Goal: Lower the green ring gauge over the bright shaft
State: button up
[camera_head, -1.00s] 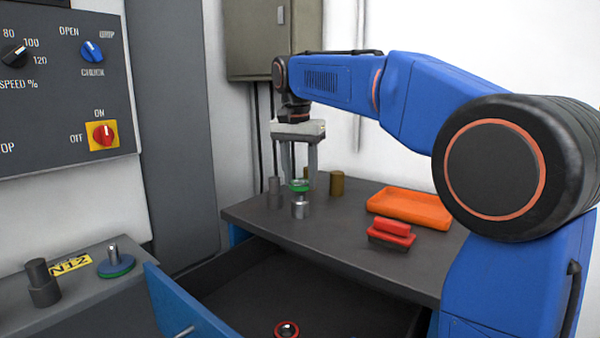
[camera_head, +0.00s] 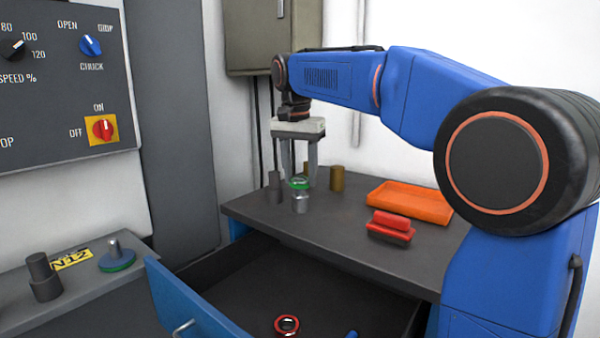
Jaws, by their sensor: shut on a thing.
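My gripper (camera_head: 299,178) points down over the bench, its two fingers shut on the green ring gauge (camera_head: 299,184). The ring is small and green. The bright shaft (camera_head: 300,204), a short silvery cylinder, stands upright on the bench directly below the ring in the picture. The ring's lower edge overlaps the shaft's top in this view. I cannot tell whether the ring is just above the shaft or around its top.
A dark grey cylinder (camera_head: 274,187) stands left of the shaft, a brass one (camera_head: 337,178) right. An orange tray (camera_head: 410,203) and a red block (camera_head: 390,226) lie farther right. Below, an open drawer (camera_head: 250,292) holds a red ring (camera_head: 287,325). A panel (camera_head: 65,75) is at left.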

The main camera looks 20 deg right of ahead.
jog(key=shift+f, duration=1.2)
dwell(0.5)
jog(key=o, duration=1.4)
jog(key=r, duration=0.5)
jog(key=s+a+r, duration=0.1)
jog(key=r, duration=1.1)
jog(key=shift+s+a+r, duration=0.1)
jog(key=shift+s+a, duration=0.15)
